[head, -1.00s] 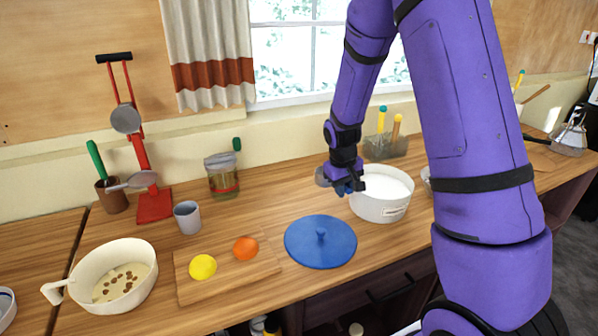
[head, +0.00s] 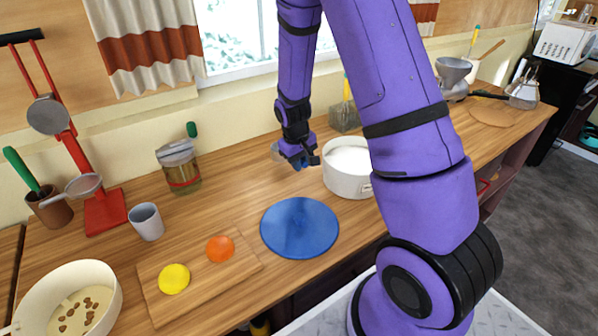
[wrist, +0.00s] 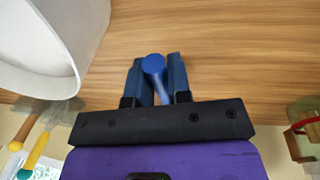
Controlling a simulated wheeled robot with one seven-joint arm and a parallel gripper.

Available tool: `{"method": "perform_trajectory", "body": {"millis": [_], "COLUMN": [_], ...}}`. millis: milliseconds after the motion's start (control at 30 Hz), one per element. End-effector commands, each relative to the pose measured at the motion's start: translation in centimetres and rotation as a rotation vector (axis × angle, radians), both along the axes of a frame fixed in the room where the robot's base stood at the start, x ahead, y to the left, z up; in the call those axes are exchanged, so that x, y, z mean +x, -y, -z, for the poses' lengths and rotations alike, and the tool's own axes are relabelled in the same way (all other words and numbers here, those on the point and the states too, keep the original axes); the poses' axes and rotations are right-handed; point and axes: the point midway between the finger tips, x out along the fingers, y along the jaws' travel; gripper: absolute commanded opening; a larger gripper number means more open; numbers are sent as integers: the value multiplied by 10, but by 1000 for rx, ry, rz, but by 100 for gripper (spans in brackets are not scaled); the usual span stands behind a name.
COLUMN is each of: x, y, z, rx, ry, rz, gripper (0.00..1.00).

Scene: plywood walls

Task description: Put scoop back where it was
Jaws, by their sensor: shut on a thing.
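My gripper (head: 300,160) is shut on the scoop, above the counter just left of the white pot. The scoop's blue handle end (wrist: 153,65) shows between the blue fingertips in the wrist view. Its greyish bowl (head: 277,152) shows only partly beside my gripper in the head view; the rest is hidden. I cannot tell whether the scoop touches the counter. The white pot (head: 347,182) is open, with white contents inside; its right side is hidden behind my arm. It also shows at the upper left of the wrist view (wrist: 75,40).
A blue lid (head: 299,228) lies in front of my gripper. A board (head: 208,283) holds a yellow and an orange fruit. A lidded glass jar (head: 181,170) and a grey cup (head: 147,222) stand left. A utensil caddy (head: 344,118) stands behind. Bare counter lies between jar and gripper.

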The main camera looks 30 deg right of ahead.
Motion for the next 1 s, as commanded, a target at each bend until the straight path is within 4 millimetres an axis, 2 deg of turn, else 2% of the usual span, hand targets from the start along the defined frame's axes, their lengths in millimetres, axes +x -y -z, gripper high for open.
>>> {"method": "perform_trajectory", "body": {"millis": [267,667,700,800,1000], "x": [0,0,0,0,0], "y": [0,0,0,0,0], "z": [35,40,40,39,39], "rx": [0,0,0,0,0], "ry": [-2,0,0,0,0], "rz": [0,0,0,0,0], "gripper": [0,0,25,44,44]}}
